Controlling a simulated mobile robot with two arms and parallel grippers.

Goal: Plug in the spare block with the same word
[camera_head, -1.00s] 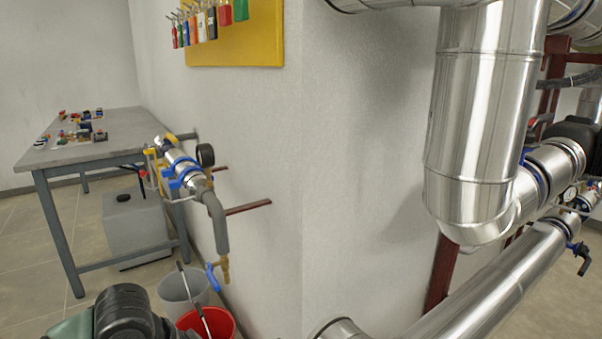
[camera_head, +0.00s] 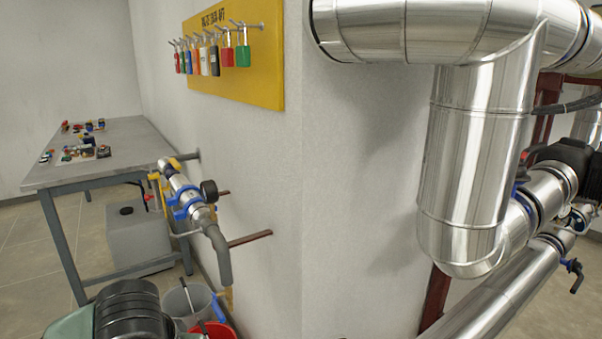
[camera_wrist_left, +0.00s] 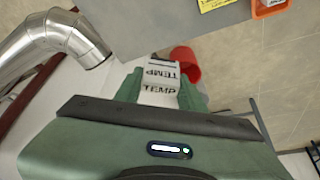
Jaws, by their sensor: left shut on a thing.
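In the left wrist view, my left gripper (camera_wrist_left: 160,94) is shut on a pale block (camera_wrist_left: 160,79). The block has the word TEMP in dark letters on two visible faces. The green fingers sit on either side of it. Its far end and any plug contacts cannot be made out. In the head view, only a dark green and black part of my own arm shows at the bottom left; the held block does not show there. No socket with a matching word can be made out. My right gripper is in neither view.
A grey workbench (camera_head: 120,140) with several small parts stands at the left. Large silver pipes (camera_head: 465,150) fill the right.

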